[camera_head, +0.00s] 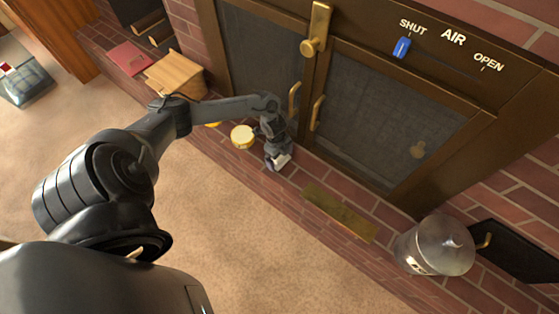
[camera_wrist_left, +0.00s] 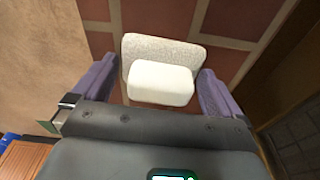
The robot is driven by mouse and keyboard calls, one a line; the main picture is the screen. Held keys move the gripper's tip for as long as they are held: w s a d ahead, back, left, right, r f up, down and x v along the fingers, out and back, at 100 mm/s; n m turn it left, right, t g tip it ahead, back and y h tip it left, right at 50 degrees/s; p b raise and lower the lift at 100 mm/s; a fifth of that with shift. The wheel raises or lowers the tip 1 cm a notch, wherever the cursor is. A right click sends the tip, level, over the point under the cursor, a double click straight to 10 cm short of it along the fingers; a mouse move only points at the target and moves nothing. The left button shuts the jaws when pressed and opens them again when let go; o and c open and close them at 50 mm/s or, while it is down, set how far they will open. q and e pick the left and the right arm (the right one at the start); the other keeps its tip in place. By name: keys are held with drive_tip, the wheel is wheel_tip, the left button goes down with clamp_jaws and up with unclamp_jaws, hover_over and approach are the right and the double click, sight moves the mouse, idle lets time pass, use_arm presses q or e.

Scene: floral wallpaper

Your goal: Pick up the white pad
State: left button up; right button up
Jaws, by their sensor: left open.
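The white pad (camera_wrist_left: 160,83) is between the two purple fingers of my left gripper (camera_wrist_left: 157,70) in the left wrist view. It has a smooth white block nearest me and a wider speckled pale part behind it. The fingers are apart, one on each side, with a small gap visible beside the block. In the head view, my left gripper (camera_head: 277,160) is low over the brick ledge, and a bit of the white pad (camera_head: 283,161) shows at its tip. My right gripper is not in view.
The brick ledge (camera_head: 390,218) runs below the glass fireplace doors (camera_head: 385,120). A round yellow object (camera_head: 242,136) stands close to my left gripper.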

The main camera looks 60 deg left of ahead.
use_arm(q)
drive_tip(key=c, duration=0.8)
drive_tip(key=shift+r, duration=0.1)
drive_tip(key=shift+s+r+p, duration=0.2)
drive_tip(key=shift+r+p, duration=0.25)
drive_tip(key=shift+p, duration=0.35)
wheel_tip(320, 180, up, 7)
drive_tip(key=p, duration=0.5)
drive_tip(key=s+d+p, duration=0.3)
drive_tip(key=s+d, duration=0.1)
drive_tip(key=s, duration=0.5)
drive_tip(key=s+d+f+p, duration=0.1)
drive_tip(key=s+d+p, duration=0.3)
drive_tip(key=s, duration=0.5)
drive_tip(key=shift+d, duration=0.15)
